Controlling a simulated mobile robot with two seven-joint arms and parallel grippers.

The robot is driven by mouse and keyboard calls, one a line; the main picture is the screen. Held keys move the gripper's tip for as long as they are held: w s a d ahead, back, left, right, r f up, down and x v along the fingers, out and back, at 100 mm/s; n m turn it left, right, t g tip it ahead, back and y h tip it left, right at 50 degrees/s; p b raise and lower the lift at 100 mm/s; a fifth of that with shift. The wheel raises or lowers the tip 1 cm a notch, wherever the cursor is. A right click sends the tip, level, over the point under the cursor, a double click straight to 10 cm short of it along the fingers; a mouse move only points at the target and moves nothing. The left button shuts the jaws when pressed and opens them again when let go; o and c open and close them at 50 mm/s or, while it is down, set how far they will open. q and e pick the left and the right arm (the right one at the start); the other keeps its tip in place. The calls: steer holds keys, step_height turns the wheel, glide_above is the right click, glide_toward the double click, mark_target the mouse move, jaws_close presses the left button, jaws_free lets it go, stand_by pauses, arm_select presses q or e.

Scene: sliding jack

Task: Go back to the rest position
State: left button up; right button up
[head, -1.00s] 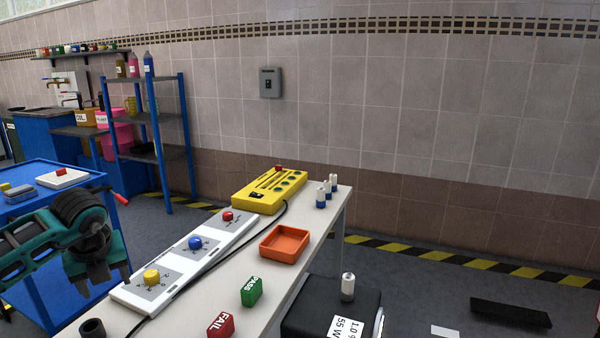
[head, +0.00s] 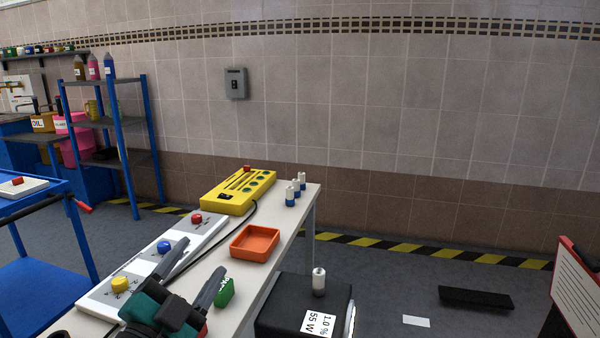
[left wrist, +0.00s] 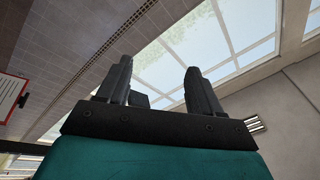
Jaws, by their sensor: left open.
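My left gripper (head: 192,283) is in the lower middle of the head view, over the near part of the white table (head: 287,236). Its two dark fingers are spread and nothing is between them. In the left wrist view the open fingers (left wrist: 160,88) point up toward the ceiling windows. In the head view the gripper covers part of the white panel (head: 205,232) with red, blue and yellow knobs, and most of the red FAIL block. The green PASS block (head: 226,293) shows just right of a fingertip. My right gripper is not in view.
An orange tray (head: 254,257), a yellow tester (head: 238,206) and several small white-and-blue cylinders (head: 290,197) are on the table. A blue cart (head: 45,285) is at left. Floor shows behind.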

arm_select(q)
steer(key=s+a+f+n+g+y, duration=0.4)
steer(key=f+n+y, duration=0.1)
steer(key=f, duration=0.2)
steer(key=s+a+f+n+g+y, duration=0.4)
steer(key=f+n, duration=0.2)
steer(key=f, duration=0.1)
steer(key=s+d+f+g+h, duration=0.1)
steer(key=s+d+f+g, duration=0.1)
steer(key=s+f+g, duration=0.45)
steer(key=s+d+f+g+h, duration=0.1)
steer(key=s+f+g+h, duration=0.15)
steer(key=s, duration=0.75)
steer(key=w+d+f+t+p, duration=0.3)
steer(key=w+t+p, duration=0.3)
steer(key=w+t, duration=0.1)
steer(key=shift+w+t+h, duration=0.25)
steer(key=shift+t+h, duration=0.05)
steer(key=shift+h, duration=0.15)
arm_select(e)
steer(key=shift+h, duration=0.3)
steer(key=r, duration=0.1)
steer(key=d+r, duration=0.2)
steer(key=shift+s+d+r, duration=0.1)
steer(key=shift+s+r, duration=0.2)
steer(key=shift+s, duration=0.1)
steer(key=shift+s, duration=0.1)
